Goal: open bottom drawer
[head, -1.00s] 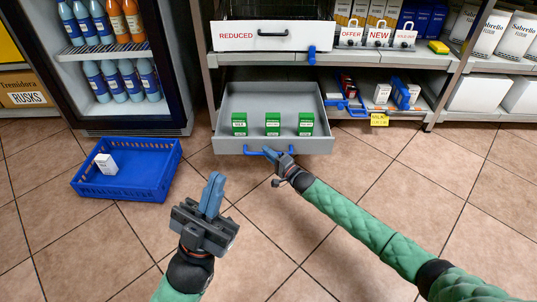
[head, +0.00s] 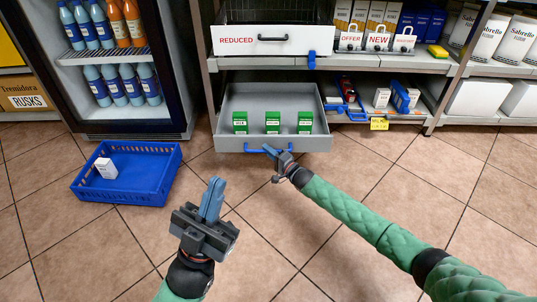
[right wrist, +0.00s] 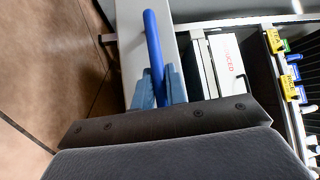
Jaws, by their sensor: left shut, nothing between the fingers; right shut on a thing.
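The grey bottom drawer (head: 230,143) is pulled out from under the shelf, with three green boxes (head: 273,122) standing in it. Its blue bar handle (head: 254,151) is on the front face. My right gripper (head: 277,153) is shut on the right part of this handle. In the right wrist view the blue handle (right wrist: 152,40) runs between the two blue fingers (right wrist: 158,88). My left gripper (head: 211,198) is shut and empty, held above the floor in front of the drawer, to its lower left.
A blue crate (head: 127,192) with a small white box (head: 106,168) sits on the floor left of the drawer. A white upper drawer (head: 225,42) marked REDUCED is above. A bottle fridge (head: 118,60) stands at the left.

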